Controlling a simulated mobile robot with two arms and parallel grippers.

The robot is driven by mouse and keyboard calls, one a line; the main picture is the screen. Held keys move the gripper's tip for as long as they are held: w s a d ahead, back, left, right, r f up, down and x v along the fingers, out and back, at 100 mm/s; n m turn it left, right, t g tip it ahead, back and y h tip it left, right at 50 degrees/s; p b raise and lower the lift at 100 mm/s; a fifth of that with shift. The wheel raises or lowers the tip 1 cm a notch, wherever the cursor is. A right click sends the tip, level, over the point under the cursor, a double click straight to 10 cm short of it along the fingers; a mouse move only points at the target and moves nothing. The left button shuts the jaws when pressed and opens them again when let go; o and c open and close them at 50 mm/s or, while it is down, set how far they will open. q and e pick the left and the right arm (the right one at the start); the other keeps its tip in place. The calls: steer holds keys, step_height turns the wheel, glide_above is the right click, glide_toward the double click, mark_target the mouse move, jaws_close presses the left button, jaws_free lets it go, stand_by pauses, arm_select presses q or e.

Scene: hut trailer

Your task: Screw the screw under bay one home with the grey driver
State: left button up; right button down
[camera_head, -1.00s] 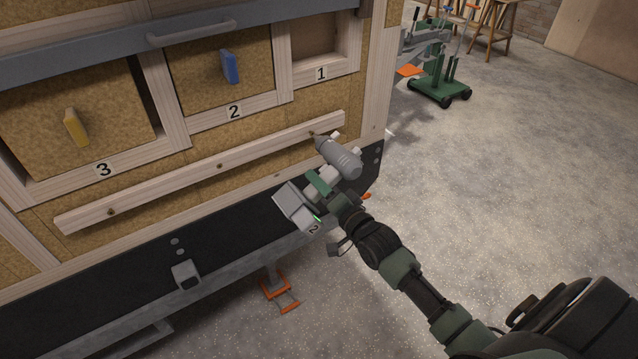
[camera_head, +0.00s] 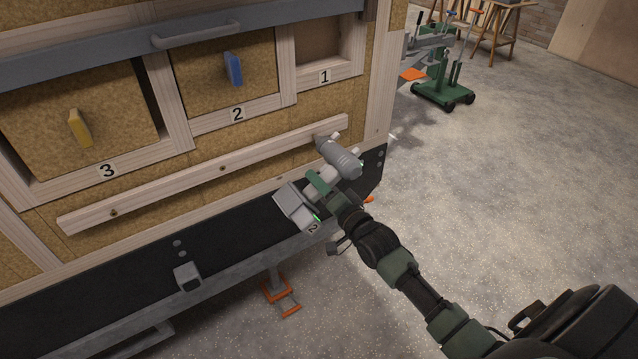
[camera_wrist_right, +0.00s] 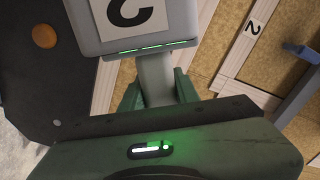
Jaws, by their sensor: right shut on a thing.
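The grey driver (camera_head: 341,160) is held by my right gripper (camera_head: 322,184), which is shut around its handle. The driver's nose points up-left at the right part of a pale wooden batten (camera_head: 170,189), under bay one (camera_head: 318,42). The nose covers the screw place there, so I cannot see the screw or whether the tip touches it. In the right wrist view the driver's handle (camera_wrist_right: 156,78) runs between the green fingers, below the driver's base (camera_wrist_right: 97,20) marked 2. My left gripper is out of view.
Two dark screw spots show on the batten, one at its middle (camera_head: 222,168) and one at its left (camera_head: 113,212). Blue (camera_head: 233,69) and yellow (camera_head: 80,127) handles stick out from bays two and three. A black ledge (camera_head: 130,262) runs below.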

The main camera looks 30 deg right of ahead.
steer(key=shift+w+r, duration=0.3)
steer(key=shift+w, duration=0.2)
stand_by(0.7)
steer(key=shift+s, duration=0.1)
steer(key=shift+s+d+p, duration=0.15)
steer(key=shift+s+p, duration=0.55)
steer(key=shift+s, duration=0.75)
steer(key=s+d, duration=0.3)
steer(key=d, duration=0.4)
steer(key=shift+s+d, duration=0.15)
steer(key=shift+s, duration=0.05)
steer(key=shift+f, duration=0.1)
